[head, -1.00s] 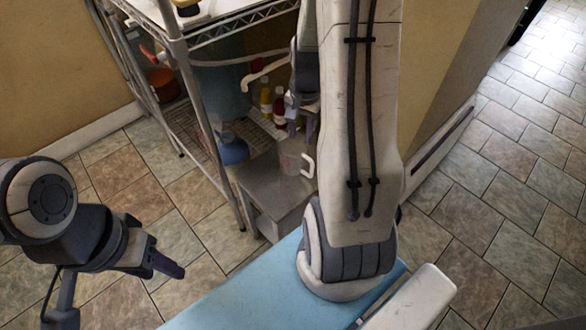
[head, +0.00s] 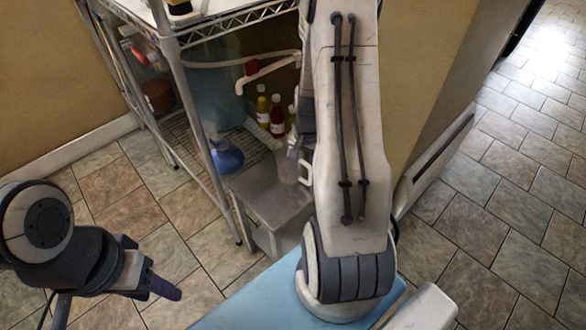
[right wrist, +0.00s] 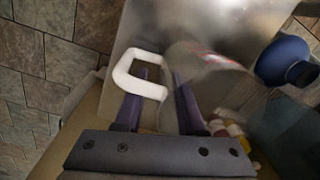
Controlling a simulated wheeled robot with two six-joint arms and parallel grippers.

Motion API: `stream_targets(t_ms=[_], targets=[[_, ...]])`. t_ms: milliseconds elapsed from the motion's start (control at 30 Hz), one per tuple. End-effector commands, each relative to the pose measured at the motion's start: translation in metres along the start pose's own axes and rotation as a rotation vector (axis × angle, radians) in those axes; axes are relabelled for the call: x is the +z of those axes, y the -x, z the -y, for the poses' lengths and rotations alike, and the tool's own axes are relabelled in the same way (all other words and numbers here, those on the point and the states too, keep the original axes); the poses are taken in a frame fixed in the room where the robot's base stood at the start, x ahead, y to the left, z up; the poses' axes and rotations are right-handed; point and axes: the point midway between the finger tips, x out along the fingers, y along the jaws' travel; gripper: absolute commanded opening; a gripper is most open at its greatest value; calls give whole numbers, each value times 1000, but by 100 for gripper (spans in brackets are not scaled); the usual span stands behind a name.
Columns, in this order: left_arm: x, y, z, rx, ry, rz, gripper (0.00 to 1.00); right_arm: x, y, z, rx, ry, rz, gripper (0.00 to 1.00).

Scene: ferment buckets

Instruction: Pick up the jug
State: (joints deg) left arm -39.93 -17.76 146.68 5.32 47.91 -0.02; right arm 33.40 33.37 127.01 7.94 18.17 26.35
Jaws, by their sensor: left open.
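The jug (head: 287,167) is clear with a white handle and stands on a grey metal stool. Its handle (head: 305,168) faces right in the head view, beside my right arm. In the right wrist view the jug (right wrist: 208,75) is blurred, and its white handle (right wrist: 124,76) crosses in front of one finger. My right gripper (right wrist: 158,88) is open, its fingers around the handle area; whether they touch it I cannot tell. In the head view that gripper is mostly hidden by my arm. My left gripper (head: 160,287) is open and empty at lower left, over the floor.
The metal stool (head: 262,193) stands beside a wire shelf rack (head: 203,125). The rack holds a large blue bucket (head: 215,90); a blue rounded vessel (head: 227,156), a red bottle (head: 277,122) and yellow bottles (head: 262,105) are nearby. The tiled floor at left is clear.

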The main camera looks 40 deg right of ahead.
Motion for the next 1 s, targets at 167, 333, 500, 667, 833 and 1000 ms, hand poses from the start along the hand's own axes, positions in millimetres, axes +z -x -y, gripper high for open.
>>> stream_targets(t_ms=[167, 333, 500, 667, 833, 1000], targets=[[0, 1, 0, 0, 0, 0, 50, 0, 1, 0, -1, 0, -1, 39], [0, 1, 0, 0, 0, 0, 50, 0, 1, 0, -1, 0, -1, 0], [0, 1, 0, 0, 0, 0, 50, 0, 1, 0, -1, 0, -1, 0], [0, 1, 0, 0, 0, 0, 50, 0, 1, 0, -1, 0, -1, 0], [0, 1, 0, 0, 0, 0, 50, 0, 1, 0, -1, 0, -1, 0], [0, 1, 0, 0, 0, 0, 50, 0, 1, 0, -1, 0, -1, 0]])
